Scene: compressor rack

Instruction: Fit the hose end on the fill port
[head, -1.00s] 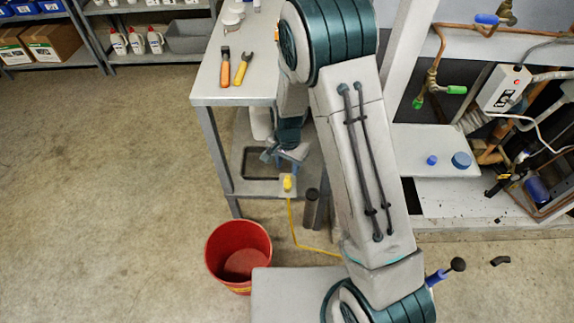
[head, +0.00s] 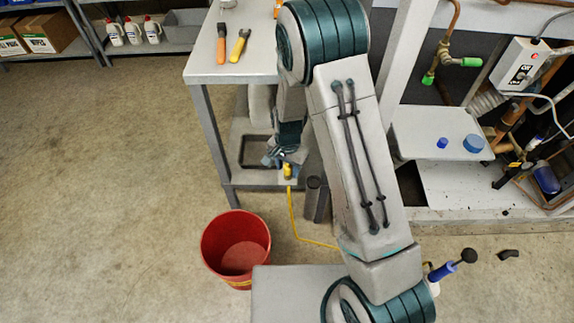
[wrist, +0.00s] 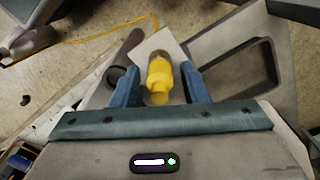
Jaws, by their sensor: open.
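The yellow hose end (head: 288,171) rests at a pale plate on the bench's lower shelf, with a yellow hose (head: 292,215) running down to the floor. My gripper (head: 281,160) is at it. In the wrist view, the hose end (wrist: 159,80) lies between the two blue fingers of my open gripper (wrist: 160,88), with a visible gap on the right and left. Copper pipework with green-capped fittings (head: 460,62) is on the rack at upper right. I cannot tell which fitting is the fill port.
A red bucket (head: 236,250) stands on the floor left of my base. The grey workbench (head: 240,65) carries orange and yellow-handled tools. Dark cylinders (head: 316,200) stand close right of the hose end. Blue caps (head: 474,144) sit on the rack ledge. Floor at left is clear.

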